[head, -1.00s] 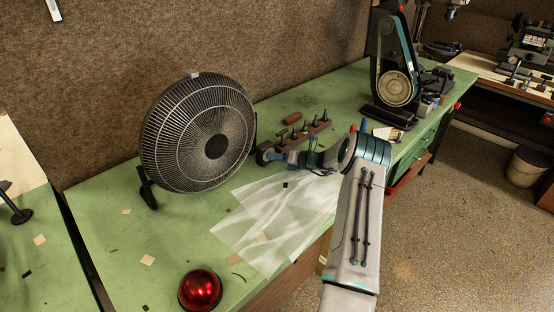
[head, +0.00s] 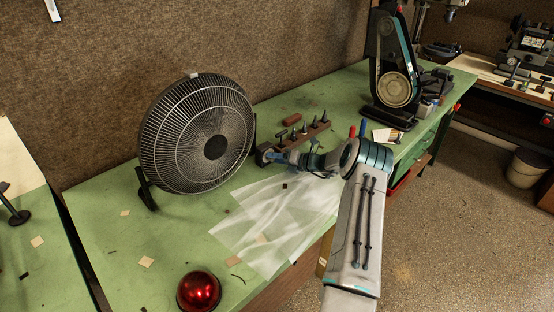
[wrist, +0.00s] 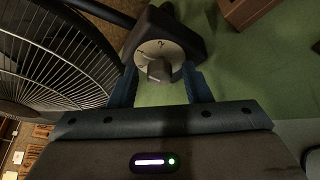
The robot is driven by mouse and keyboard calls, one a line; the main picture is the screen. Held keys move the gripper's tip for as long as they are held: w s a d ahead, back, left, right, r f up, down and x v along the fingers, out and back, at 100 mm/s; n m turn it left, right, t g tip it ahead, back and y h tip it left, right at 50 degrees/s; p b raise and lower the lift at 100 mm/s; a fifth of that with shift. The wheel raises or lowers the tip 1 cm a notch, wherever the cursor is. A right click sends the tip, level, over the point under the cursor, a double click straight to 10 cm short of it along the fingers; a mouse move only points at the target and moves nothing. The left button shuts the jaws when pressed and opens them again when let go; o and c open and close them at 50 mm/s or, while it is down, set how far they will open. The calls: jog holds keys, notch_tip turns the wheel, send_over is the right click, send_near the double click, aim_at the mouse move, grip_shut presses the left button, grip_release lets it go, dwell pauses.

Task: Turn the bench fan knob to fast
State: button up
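The bench fan (head: 200,135) stands on the green bench, and its grille fills the left of the wrist view (wrist: 50,60). In the wrist view its grey knob (wrist: 159,71) sticks out of a pale round dial (wrist: 150,56) on a dark housing. A "2" shows at the top of the dial, with fainter marks to its left. The knob's exact setting is unclear. My gripper (wrist: 160,85) is open, with one blue finger on each side of the knob and gaps visible between. In the head view my gripper (head: 270,156) is beside the fan's right side, hiding most of the knob area.
A clear plastic sheet (head: 275,220) lies under my arm, and a red dome (head: 199,291) sits at the front. A brown rack of small tools (head: 302,134) stands just behind my gripper. A belt sander (head: 393,75) stands farther right. Small scraps lie on the bench.

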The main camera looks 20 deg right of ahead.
jog(key=shift+s+d, duration=0.1)
jog(key=shift+s, duration=0.05)
jog(key=b+v, duration=0.3)
jog(key=v, duration=1)
jog(key=shift+s+d+r, duration=0.15)
jog(key=shift+s, duration=0.05)
